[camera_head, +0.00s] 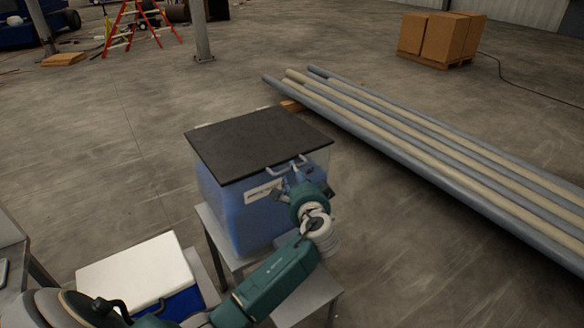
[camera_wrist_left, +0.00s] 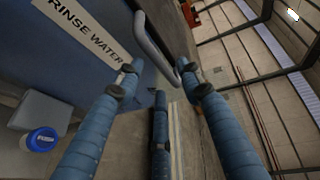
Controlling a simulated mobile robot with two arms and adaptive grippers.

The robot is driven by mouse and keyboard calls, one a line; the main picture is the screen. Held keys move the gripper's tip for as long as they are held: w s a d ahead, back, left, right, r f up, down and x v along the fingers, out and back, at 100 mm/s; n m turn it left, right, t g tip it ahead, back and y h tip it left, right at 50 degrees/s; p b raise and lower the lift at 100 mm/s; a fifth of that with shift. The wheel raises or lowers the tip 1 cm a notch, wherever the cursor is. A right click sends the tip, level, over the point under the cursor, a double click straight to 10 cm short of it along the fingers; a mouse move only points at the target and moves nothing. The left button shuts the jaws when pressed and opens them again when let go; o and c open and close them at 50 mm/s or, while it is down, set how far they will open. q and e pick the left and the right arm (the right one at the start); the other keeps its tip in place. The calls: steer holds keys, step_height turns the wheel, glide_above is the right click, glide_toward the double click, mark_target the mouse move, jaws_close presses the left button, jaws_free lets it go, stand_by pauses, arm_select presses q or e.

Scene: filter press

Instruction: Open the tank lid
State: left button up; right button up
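The tank (camera_head: 228,212) is a blue, clear-walled box with a dark flat lid (camera_head: 245,140) lying level on top, shut. A pale U-shaped handle (camera_head: 285,168) is on the lid's near right edge. My left gripper (camera_head: 296,181) is at the tank's near side, just at this handle. In the left wrist view the tank wall carries a "RINSE WATER" label (camera_wrist_left: 82,27). There the grey handle (camera_wrist_left: 153,45) reaches between the spread blue fingers of my left gripper (camera_wrist_left: 163,82). The fingers are open and do not visibly close on it. My right gripper is not in view.
The tank stands on a grey metal stand (camera_head: 215,238). A white-topped box (camera_head: 138,270) stands at the lower left. Long pipes (camera_head: 430,150) lie on the floor to the right. Cardboard boxes (camera_head: 440,37) and a red ladder (camera_head: 133,28) are far back. Floor left of the tank is clear.

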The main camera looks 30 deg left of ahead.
arm_select(q)
steer(key=shift+p+x, duration=0.35)
steer(key=shift+x, duration=2.15)
jaws_close()
